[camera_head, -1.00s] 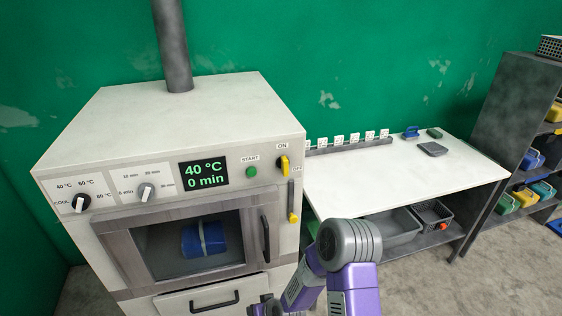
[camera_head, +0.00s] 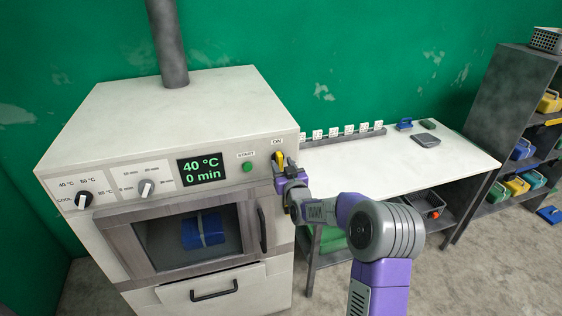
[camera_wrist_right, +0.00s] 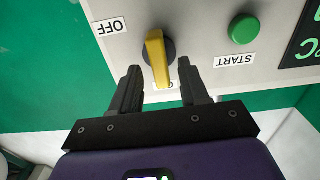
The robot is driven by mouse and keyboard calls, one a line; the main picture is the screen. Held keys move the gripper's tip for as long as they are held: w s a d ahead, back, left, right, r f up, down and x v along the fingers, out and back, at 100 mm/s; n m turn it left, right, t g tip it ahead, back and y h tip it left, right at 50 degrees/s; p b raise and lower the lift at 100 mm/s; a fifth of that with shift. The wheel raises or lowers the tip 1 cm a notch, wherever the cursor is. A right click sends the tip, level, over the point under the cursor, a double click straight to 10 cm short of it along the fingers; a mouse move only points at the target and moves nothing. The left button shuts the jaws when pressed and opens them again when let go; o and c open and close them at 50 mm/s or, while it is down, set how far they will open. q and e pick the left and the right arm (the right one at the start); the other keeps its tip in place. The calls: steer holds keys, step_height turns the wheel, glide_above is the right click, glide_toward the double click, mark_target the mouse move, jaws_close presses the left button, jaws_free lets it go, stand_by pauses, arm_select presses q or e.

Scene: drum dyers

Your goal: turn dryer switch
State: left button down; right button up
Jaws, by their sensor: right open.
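The dryer (camera_head: 170,120) is a white cabinet with a dark window. Its switch is a yellow handle (camera_head: 280,157) on a dark round base, between the ON and OFF labels. In the right wrist view the yellow switch (camera_wrist_right: 157,60) points towards the ON label, which it and the gripper partly cover. My right gripper (camera_head: 284,170) is at the panel just below the switch. In the wrist view its fingers (camera_wrist_right: 158,80) are open, one on each side of the handle's end, with gaps showing. My left gripper is not in view.
The green START button (camera_head: 247,167) is beside the switch. The display (camera_head: 200,169) reads 40 °C and 0 min. Two dials (camera_head: 146,188) are at the left of the panel. A white table (camera_head: 390,160) and a shelf (camera_head: 500,110) stand to the right.

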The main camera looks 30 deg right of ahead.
steer(key=shift+x, duration=0.95)
steer(key=shift+a, duration=0.1)
jaws_close()
steer(key=shift+f+n+b, duration=0.1)
steer(key=shift+n+b, duration=0.4)
steer(key=shift+b, duration=0.15)
steer(key=n+b, duration=0.2)
steer(key=b, duration=0.1)
steer(key=n+b, duration=0.3)
steer(key=shift+a+f+n, duration=0.15)
steer(key=shift+a+n, duration=0.05)
steer(key=shift+n, duration=0.1)
steer(key=n+b, duration=0.4)
steer(key=n, duration=0.1)
steer(key=shift+w, duration=0.1)
steer(key=n+b, duration=0.3)
steer(key=n, duration=0.3)
steer(key=shift+a+f, duration=0.1)
